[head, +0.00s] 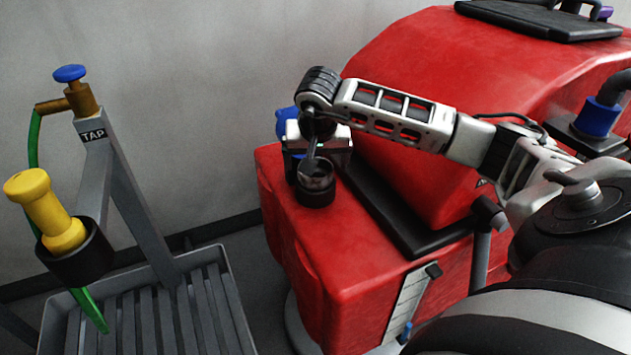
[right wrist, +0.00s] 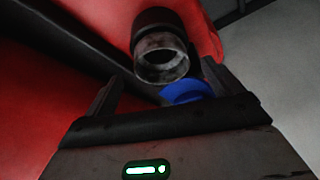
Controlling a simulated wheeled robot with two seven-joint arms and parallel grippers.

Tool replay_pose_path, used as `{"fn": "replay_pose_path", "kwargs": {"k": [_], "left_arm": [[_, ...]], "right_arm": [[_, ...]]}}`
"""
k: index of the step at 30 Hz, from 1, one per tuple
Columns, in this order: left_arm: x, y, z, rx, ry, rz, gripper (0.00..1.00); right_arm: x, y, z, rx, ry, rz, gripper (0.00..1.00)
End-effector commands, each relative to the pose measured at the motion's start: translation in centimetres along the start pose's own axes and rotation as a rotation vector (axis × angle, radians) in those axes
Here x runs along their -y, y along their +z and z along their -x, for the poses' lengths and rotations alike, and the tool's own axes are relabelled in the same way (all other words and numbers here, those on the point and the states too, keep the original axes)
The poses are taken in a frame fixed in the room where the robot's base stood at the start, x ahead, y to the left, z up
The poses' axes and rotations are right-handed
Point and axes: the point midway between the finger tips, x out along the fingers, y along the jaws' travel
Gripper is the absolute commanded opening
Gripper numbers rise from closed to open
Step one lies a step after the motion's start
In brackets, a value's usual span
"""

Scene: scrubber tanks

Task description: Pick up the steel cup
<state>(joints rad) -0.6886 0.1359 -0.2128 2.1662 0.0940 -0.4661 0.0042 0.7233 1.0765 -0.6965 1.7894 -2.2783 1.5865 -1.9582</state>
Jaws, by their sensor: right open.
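The steel cup (head: 316,174) sits in a dark round holder (head: 315,195) on the red machine's lower ledge. It also shows in the right wrist view (right wrist: 161,58), with its open rim facing the camera. My right gripper (head: 313,155) is at the cup, with a finger overlapping its rim in the head view. In the right wrist view the gripper's two fingers (right wrist: 158,88) are spread apart, with the cup beyond and between them. Whether the fingers touch the cup, I cannot tell. My left gripper is not in view.
The red scrubber (head: 440,75) fills the right side. A blue part (head: 283,122) stands behind my right gripper and shows beside the cup in the wrist view (right wrist: 185,92). At left are a tap stand (head: 120,185), a yellow nozzle (head: 47,210) in a black ring and a grey slatted tray (head: 227,290).

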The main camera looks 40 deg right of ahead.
Motion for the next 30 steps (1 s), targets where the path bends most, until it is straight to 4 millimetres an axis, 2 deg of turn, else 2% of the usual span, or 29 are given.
{"fn": "replay_pose_path", "kwargs": {"k": [6,15,16,18,21,30], "left_arm": [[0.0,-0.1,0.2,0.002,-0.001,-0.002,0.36],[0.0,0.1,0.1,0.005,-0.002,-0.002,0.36],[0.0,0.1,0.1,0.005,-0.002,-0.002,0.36],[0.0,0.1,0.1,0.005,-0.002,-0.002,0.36],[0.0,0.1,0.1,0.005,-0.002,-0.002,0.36],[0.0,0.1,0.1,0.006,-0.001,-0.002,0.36]], "right_arm": [[0.1,0.1,-3.2,0.003,0.002,-0.001,0.92],[0.2,0.0,-3.8,0.0,0.0,0.0,0.92],[0.1,0.0,-3.8,0.0,0.0,0.0,0.86],[0.1,0.0,-3.8,0.0,0.0,0.0,0.67],[0.1,0.0,-3.8,0.001,0.0,-0.001,0.44],[0.1,0.0,-3.7,0.0,0.0,-0.001,0.44]]}}
